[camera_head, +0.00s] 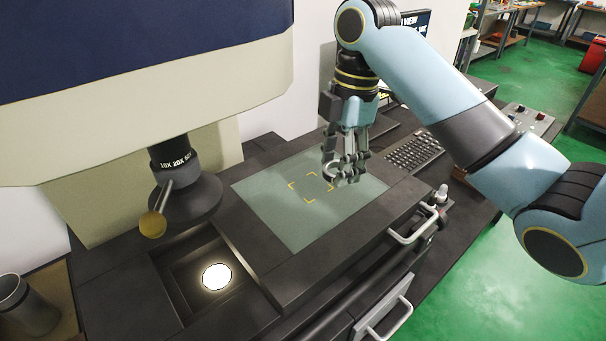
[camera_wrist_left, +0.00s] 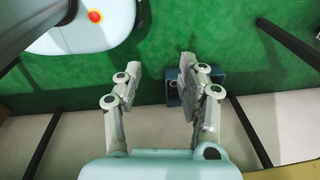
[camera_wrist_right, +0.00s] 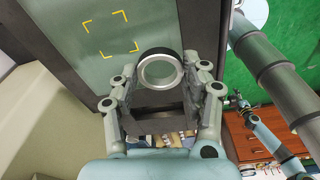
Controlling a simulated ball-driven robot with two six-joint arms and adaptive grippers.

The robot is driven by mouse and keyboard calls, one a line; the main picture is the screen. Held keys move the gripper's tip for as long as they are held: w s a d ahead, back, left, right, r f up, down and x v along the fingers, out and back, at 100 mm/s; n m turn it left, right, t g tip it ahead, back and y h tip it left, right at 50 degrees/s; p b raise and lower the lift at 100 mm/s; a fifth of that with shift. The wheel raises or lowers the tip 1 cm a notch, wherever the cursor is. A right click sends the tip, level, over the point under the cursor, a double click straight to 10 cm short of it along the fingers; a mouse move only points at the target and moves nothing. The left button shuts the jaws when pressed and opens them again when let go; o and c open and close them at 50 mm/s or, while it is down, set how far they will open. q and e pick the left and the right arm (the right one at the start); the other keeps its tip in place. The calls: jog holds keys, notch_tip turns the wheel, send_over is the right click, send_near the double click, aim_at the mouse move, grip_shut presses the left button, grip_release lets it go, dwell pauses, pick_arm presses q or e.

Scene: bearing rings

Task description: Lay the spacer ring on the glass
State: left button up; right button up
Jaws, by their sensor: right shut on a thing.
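The spacer ring is a silver ring with a dark outer band. In the right wrist view the ring (camera_wrist_right: 160,87) sits between the fingertips of my right gripper (camera_wrist_right: 160,78), which is shut on it. In the head view my right gripper (camera_head: 345,168) points down at the right part of the glass, and the ring (camera_head: 330,179) shows at its fingertips. I cannot tell any small gap under it. The glass (camera_head: 270,205) is a pale green plate with yellow corner marks, which lie left of the ring. My left gripper (camera_wrist_left: 158,72) is open and empty, over green floor, away from the glass.
A microscope-like column with a lens (camera_head: 172,155) and a knob (camera_head: 152,225) stands left of the glass. A lit round window (camera_head: 216,277) lies in a recess at front left. A keyboard (camera_head: 413,152) is behind right. A handle (camera_head: 412,228) juts from the stage's right edge.

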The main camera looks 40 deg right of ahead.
send_over(304, 190)
jog(key=f, duration=0.4)
jog(key=shift+s+d+f+p, duration=0.1)
jog(key=shift+s+d+p, duration=0.15)
jog(key=shift+p, duration=0.05)
jog(key=shift+w+f, duration=0.2)
jog(key=shift+f, duration=0.3)
notch_tip(304, 190, down, 3)
jog(key=shift+f+p, duration=0.15)
jog(key=shift+p, duration=0.15)
pick_arm(q)
jog(key=shift+w+a+r, duration=0.1)
jog(key=shift+w+r, duration=0.4)
pick_arm(e)
jog(key=shift+f, duration=0.1)
pick_arm(q)
jog(key=shift+s, duration=0.1)
pick_arm(e)
jog(key=o, duration=1.2)
jog(key=shift+f, duration=0.1)
